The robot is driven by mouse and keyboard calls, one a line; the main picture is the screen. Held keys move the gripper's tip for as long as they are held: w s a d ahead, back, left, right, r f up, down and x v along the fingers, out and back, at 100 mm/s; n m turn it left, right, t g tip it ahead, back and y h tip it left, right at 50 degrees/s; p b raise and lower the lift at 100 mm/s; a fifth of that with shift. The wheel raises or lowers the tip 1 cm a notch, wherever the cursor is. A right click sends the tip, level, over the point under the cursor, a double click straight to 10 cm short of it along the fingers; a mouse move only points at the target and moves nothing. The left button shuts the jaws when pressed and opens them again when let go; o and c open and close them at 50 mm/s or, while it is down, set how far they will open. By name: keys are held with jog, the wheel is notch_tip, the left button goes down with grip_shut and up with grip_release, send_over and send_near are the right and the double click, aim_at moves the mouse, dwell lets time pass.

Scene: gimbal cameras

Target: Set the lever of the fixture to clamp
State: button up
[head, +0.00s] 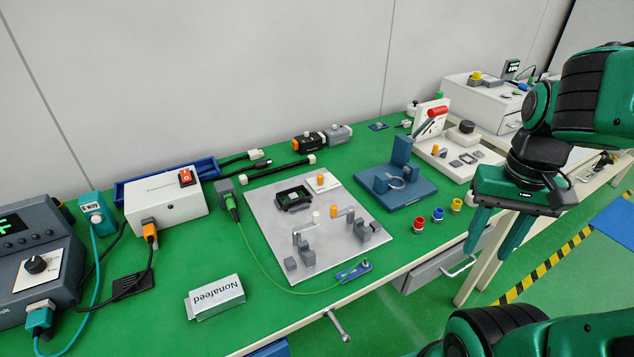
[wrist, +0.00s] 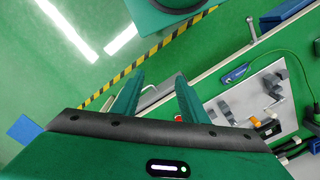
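A light grey fixture plate (head: 270,212) lies on the green bench and carries grey blocks, a dark square frame (head: 293,197) and small orange-tipped parts (head: 336,211). Part of the plate shows in the wrist view (wrist: 232,92). Further right, a white stand (head: 424,117) carries a tilted red-handled lever (head: 437,111). I cannot tell for certain which lever the task means, nor read any clamp marking. My gripper (head: 488,250) hangs beyond the bench's front edge, right of the plate, touching nothing. Its fingers are apart and empty, also in the wrist view (wrist: 160,75).
A blue block fixture (head: 396,188) stands between plate and white stand. Red, blue and yellow rings (head: 437,214) lie near the front edge. A green cable (head: 262,262) crosses the bench in front of the plate.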

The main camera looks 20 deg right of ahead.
jog(key=shift+w+d+r, duration=0.1)
jog(key=shift+w+r, duration=0.05)
jog(key=shift+r, duration=0.15)
jog(key=c, duration=0.5)
jog(key=shift+n+h, duration=0.4)
jog(key=shift+h, duration=0.5)
jog(key=w, duration=0.8)
jog(key=w+r, duration=0.1)
jog(key=w, duration=0.3)
jog(key=shift+w+d, duration=0.15)
jog(key=shift+d, duration=0.1)
grip_shut()
jog(key=w+a+f+n+t+h, duration=0.1)
jog(key=w+a+f+h, duration=0.1)
jog(key=w+a, duration=0.75)
jog(key=w+a+f+n+t+h, duration=0.1)
jog(key=w+a, duration=0.5)
jog(key=w, duration=0.7)
jog(key=w+a+f+t, duration=0.1)
jog(key=w+a+f, duration=0.1)
jog(key=a, duration=0.4)
jog(key=w+a+f+n+t+h, duration=0.1)
jog(key=w+a, duration=0.3)
jog(key=a, duration=0.2)
jog(key=shift+a+f, duration=0.25)
jog(key=shift+f, duration=0.1)
